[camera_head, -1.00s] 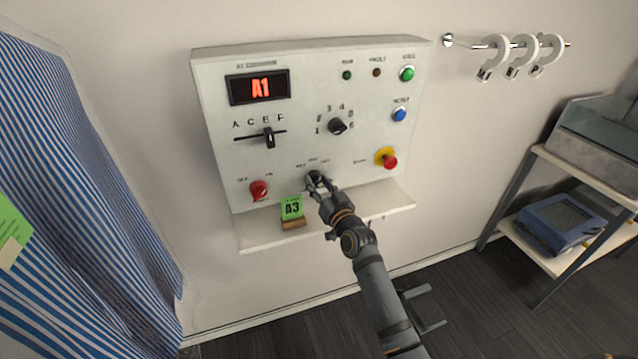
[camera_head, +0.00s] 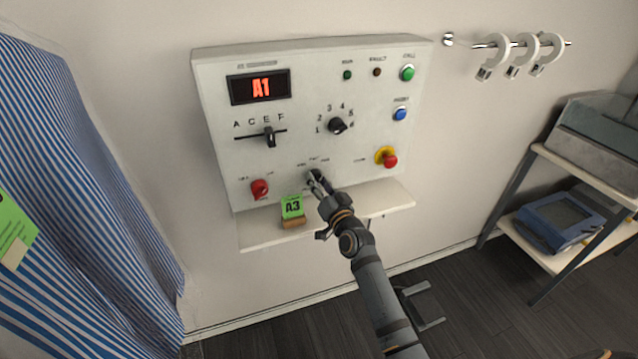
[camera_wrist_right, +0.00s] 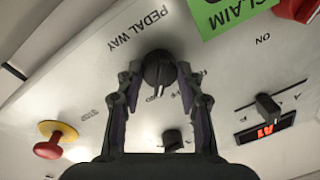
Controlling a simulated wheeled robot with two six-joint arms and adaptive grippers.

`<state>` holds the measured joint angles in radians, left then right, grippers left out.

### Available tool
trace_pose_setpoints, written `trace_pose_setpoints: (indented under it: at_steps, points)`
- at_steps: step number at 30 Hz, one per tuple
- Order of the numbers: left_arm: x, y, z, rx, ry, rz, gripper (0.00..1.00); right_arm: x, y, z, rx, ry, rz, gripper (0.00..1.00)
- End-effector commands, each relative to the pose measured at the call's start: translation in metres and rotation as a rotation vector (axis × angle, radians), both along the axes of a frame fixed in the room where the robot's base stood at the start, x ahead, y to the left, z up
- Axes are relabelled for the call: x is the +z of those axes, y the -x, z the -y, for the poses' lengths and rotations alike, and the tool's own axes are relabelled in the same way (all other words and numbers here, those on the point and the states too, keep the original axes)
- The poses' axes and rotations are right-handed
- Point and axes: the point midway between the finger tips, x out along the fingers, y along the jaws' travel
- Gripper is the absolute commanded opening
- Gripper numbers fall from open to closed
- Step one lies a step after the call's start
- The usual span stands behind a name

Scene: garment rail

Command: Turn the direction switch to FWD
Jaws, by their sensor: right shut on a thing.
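The direction switch is a small black rotary knob (camera_head: 315,175) low in the middle of the white control panel (camera_head: 215,125), largely covered by my gripper in the head view. In the right wrist view the knob (camera_wrist_right: 158,69) is clear, and its white pointer line points down the picture, toward small lettering too blurred to read. My right gripper (camera_head: 317,183) is shut on the knob, with one finger on each side of it in the right wrist view (camera_wrist_right: 158,76). My left gripper is not in view.
A red knob (camera_head: 259,189), a slider (camera_head: 269,138), a numbered dial (camera_head: 337,125) and a red mushroom button (camera_head: 389,161) surround the switch. A striped curtain (camera_head: 85,200) hangs at left.

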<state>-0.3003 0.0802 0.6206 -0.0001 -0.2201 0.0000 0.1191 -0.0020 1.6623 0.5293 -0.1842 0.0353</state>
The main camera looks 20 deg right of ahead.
Motion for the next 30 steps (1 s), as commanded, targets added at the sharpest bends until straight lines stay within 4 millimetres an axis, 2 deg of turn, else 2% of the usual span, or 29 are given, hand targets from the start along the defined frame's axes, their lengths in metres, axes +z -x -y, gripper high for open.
trace_pose_setpoints:
  at_steps: [3,4,9,20,23,30]
  points:
    - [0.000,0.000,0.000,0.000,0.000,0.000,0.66,0.000,0.000,0.000,0.000,-0.002,0.000,0.06]
    - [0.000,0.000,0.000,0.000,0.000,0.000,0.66,0.000,0.000,0.000,0.000,-0.002,0.000,0.39]
    - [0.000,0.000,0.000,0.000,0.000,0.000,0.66,0.000,0.000,0.000,0.000,-0.001,0.000,0.60]
    - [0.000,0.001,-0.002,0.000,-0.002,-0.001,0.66,-0.001,0.006,0.000,0.001,0.000,-0.001,0.60]
    - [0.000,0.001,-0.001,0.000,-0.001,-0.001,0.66,-0.003,0.022,0.002,0.000,0.001,-0.002,0.60]
    - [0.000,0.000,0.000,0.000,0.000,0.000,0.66,-0.006,0.081,0.008,0.000,0.001,-0.003,0.60]
